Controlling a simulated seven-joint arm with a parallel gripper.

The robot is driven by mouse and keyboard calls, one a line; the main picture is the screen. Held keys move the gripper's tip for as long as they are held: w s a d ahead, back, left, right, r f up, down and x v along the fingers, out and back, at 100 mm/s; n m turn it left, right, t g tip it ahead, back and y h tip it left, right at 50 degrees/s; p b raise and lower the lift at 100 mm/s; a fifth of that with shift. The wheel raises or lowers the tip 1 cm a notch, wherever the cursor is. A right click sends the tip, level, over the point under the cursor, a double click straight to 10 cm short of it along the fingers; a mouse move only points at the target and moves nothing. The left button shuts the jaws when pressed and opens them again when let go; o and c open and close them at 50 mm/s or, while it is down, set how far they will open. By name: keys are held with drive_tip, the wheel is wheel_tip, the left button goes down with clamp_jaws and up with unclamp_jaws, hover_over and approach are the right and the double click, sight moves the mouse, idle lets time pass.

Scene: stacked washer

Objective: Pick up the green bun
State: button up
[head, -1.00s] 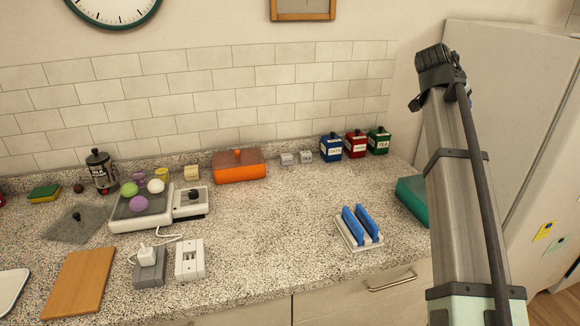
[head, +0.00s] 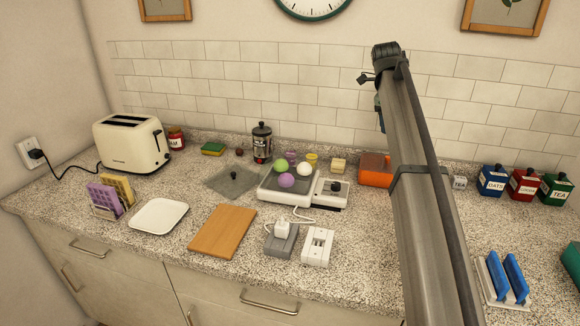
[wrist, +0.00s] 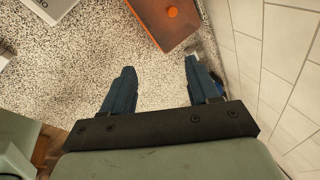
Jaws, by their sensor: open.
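The green bun (head: 281,165) is a small round ball on the dark plate of the white kitchen scale (head: 273,196). A purple bun (head: 286,180) lies just in front of it and a white bun (head: 304,168) to its right. In the wrist view my gripper (wrist: 158,70) is open and empty, with two dark blue fingers spread above the speckled counter, well apart from the buns. The buns are out of the wrist view.
An orange box (head: 375,172) stands right of the scale and also shows in the wrist view (wrist: 164,20). A French press (head: 262,145) stands behind the scale. Sockets (head: 317,246) and a wooden board (head: 222,231) lie in front. The tiled wall (wrist: 275,60) is close to my gripper.

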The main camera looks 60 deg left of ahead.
drive_tip(key=s+a+f+m+g, duration=0.1)
drive_tip(key=s+a+f+g, duration=0.15)
drive_tip(key=s+a, duration=1.15)
drive_tip(key=m, duration=0.2)
approach(282, 161)
drive_tip(key=shift+g+h, duration=0.3)
drive_tip(key=shift+g, duration=0.05)
drive_tip(key=f, duration=0.3)
drive_tip(key=w+f, duration=0.1)
drive_tip(key=f, duration=0.2)
drive_tip(key=a+f, duration=0.1)
drive_tip(key=f, duration=0.3)
drive_tip(key=shift+w+f, duration=0.1)
drive_tip(key=shift+w, duration=0.15)
drive_tip(key=c, duration=0.7)
